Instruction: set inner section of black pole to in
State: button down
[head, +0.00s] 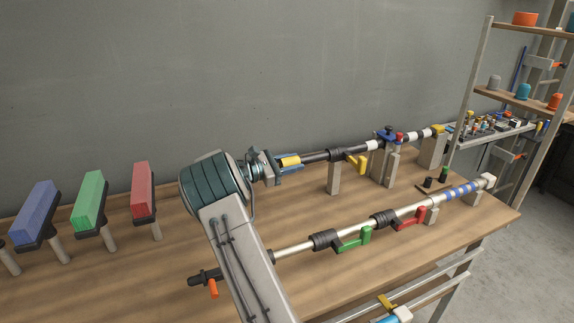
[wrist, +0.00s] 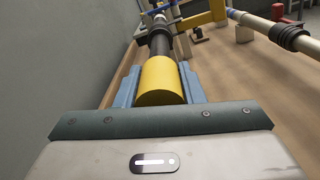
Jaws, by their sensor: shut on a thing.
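The black pole (head: 316,156) lies level along the back of the table on wooden posts. Its near end is a yellow cap (head: 290,160), which also shows large in the wrist view (wrist: 160,82). My gripper (head: 292,163) is shut on this cap, with a blue finger on each side. A dark length of the pole (wrist: 160,44) runs from the cap to a black collar (head: 337,154) with a yellow lever (head: 357,163). Beyond the collar the pole has white bands. I cannot tell whether the lever is locked.
A pale pole (head: 292,249) with green (head: 352,239) and red (head: 409,217) levers lies nearer the table front. Blue, green and red blocks (head: 143,190) stand on posts at left. The grey wall is close behind the black pole. Shelves (head: 518,100) stand at right.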

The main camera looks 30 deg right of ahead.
jog(key=shift+d, duration=0.1)
jog(key=c, duration=0.9)
grip_release()
jog(key=shift+d, duration=0.1)
jog(key=shift+c, duration=0.2)
jog(key=w+a+b, duration=0.1)
jog(key=w+a, duration=0.1)
jog(key=a, duration=1.1)
jog(key=shift+w+a+b, duration=0.15)
jog(key=shift+a+b, duration=0.15)
jog(key=shift+a, duration=0.05)
